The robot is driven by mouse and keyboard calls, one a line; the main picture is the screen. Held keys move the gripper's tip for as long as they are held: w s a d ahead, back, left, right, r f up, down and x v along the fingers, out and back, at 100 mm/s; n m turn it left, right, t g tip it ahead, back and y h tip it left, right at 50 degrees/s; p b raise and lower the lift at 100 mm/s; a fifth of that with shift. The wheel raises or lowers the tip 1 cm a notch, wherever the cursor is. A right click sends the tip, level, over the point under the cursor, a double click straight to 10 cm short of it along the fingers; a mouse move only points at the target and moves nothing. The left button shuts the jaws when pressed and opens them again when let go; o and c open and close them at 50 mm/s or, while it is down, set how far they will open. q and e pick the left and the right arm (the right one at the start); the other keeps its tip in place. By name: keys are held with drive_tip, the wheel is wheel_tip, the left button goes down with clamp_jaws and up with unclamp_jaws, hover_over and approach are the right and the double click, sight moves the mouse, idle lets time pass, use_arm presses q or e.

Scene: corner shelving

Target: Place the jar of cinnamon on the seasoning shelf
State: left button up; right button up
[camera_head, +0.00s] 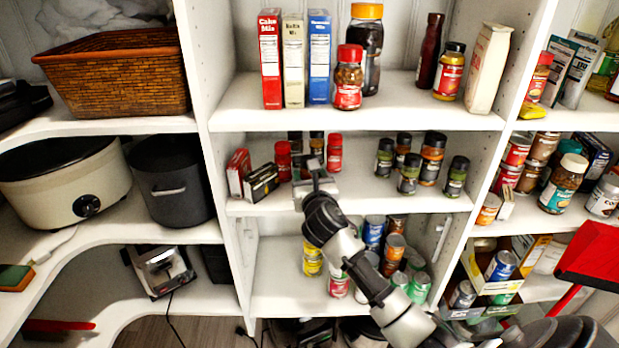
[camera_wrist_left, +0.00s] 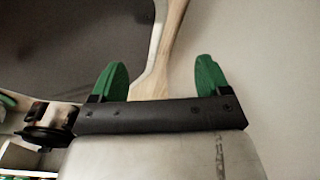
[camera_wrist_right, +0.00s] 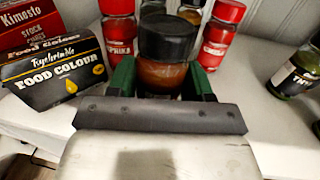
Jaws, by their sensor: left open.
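A jar with a black cap and orange-brown contents (camera_wrist_right: 163,72) stands upright between the green fingers of my right gripper (camera_wrist_right: 162,80). The fingers are closed in on its sides; its label is hidden, so I cannot read whether it is cinnamon. In the head view my right gripper (camera_head: 314,178) reaches into the middle shelf (camera_head: 350,196), at its left part, and largely hides that jar. Several spice jars with black caps (camera_head: 407,173) stand on the right part of the same shelf. My left gripper (camera_wrist_left: 158,82) is open and empty, seen only in its wrist view.
Red-capped jars (camera_wrist_right: 222,30) flank the jar closely, with a paprika jar (camera_wrist_right: 118,32) on the left. A food colour box (camera_wrist_right: 55,74) stands at left. Dark-capped jars stand behind. The shelf's middle is clear. Cans (camera_head: 374,232) fill the shelf below; a red-lidded jar (camera_head: 348,78) stands above.

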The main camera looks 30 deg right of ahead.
drive_tip(key=o, duration=0.3)
drive_tip(key=shift+r, duration=0.1)
drive_tip(key=v, duration=1.2)
wheel_tip(320, 180, down, 24)
drive_tip(key=s+m+g+y, duration=0.1)
drive_tip(key=m+g+y, duration=0.2)
drive_tip(key=m+g, duration=0.3)
drive_tip(key=s+a+f+m+g+y, duration=0.1)
drive_tip(key=s+f+m, duration=0.3)
drive_tip(key=f, duration=0.4)
drive_tip(key=s+a+f+m+g, duration=0.2)
drive_tip(key=s+f+m, duration=0.15)
drive_tip(key=f, duration=0.35)
drive_tip(key=s+a+f+m+g+y, duration=0.1)
drive_tip(key=s+f+m, duration=0.4)
drive_tip(key=s, duration=0.6)
drive_tip(key=s+a+f+m+g+y, duration=0.1)
drive_tip(key=s+a+f+m+g, duration=0.2)
drive_tip(key=s+f+m, duration=0.2)
drive_tip(key=s+a+f+m+g, duration=0.2)
drive_tip(key=s+f+m, duration=0.3)
drive_tip(key=s+f, duration=0.5)
drive_tip(key=shift+s+m+g+y, duration=0.3)
drive_tip(key=shift+s+m+y, duration=0.1)
drive_tip(key=shift+s, duration=3.8)
